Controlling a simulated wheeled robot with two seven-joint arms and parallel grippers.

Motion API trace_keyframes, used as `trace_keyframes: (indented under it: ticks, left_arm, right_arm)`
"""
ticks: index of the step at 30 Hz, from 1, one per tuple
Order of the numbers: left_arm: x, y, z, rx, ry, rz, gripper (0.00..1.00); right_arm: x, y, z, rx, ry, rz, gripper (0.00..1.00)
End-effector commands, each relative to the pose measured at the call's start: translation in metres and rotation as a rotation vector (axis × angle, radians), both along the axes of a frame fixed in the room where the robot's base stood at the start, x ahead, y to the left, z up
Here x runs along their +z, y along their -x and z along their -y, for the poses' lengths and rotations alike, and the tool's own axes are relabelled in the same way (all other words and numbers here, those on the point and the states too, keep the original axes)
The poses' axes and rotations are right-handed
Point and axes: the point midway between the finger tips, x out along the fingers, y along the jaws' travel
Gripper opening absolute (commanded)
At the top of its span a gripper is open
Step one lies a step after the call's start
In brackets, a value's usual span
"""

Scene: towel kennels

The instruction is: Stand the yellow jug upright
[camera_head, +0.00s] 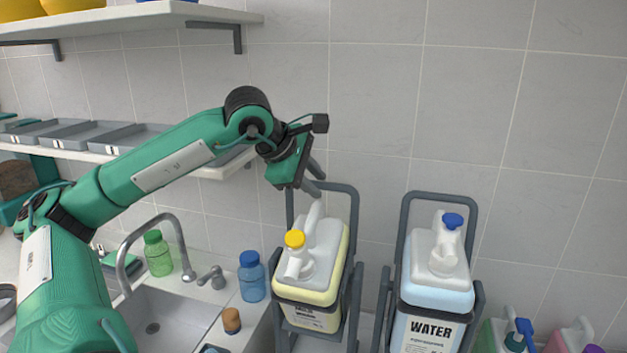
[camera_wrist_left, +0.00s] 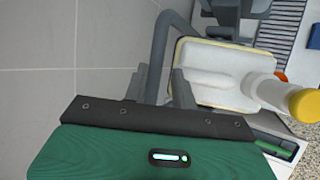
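The yellow jug (camera_head: 329,258), pale yellow with a white top and a yellow cap, sits in a grey tilting frame (camera_head: 354,232) right of the sink. Its spout side leans toward me; the exact tilt is hard to judge. In the left wrist view the jug (camera_wrist_left: 215,70) lies to the right, its cap (camera_wrist_left: 305,105) at the edge. My left gripper (camera_head: 311,177) is at the frame's top bar, above and behind the jug. In the wrist view its fingers (camera_wrist_left: 158,84) are apart, with the bar (camera_wrist_left: 160,45) between them. My right gripper is not in view.
A WATER jug (camera_head: 436,272) with a blue cap stands in a similar frame to the right. Blue (camera_head: 251,277) and green (camera_head: 157,254) bottles and a tap (camera_head: 178,245) are left of the jug. A shelf with grey trays (camera_head: 95,135) runs behind my arm.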

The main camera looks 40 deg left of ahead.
Motion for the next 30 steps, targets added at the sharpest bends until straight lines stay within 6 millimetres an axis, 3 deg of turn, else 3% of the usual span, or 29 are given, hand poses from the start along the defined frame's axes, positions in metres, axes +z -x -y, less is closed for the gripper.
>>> trace_keyframes:
  ticks: [8, 22, 30]
  left_arm:
    - [0.015, 0.014, -0.002, 0.001, 0.000, 0.002, 0.25]
    - [0.092, 0.078, -0.010, 0.002, 0.000, 0.003, 0.25]
    - [0.104, 0.090, -0.011, 0.000, 0.000, 0.000, 0.25]
  right_arm:
    - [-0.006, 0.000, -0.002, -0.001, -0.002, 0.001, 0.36]
    - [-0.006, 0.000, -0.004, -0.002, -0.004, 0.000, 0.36]
    - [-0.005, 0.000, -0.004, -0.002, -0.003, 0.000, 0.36]
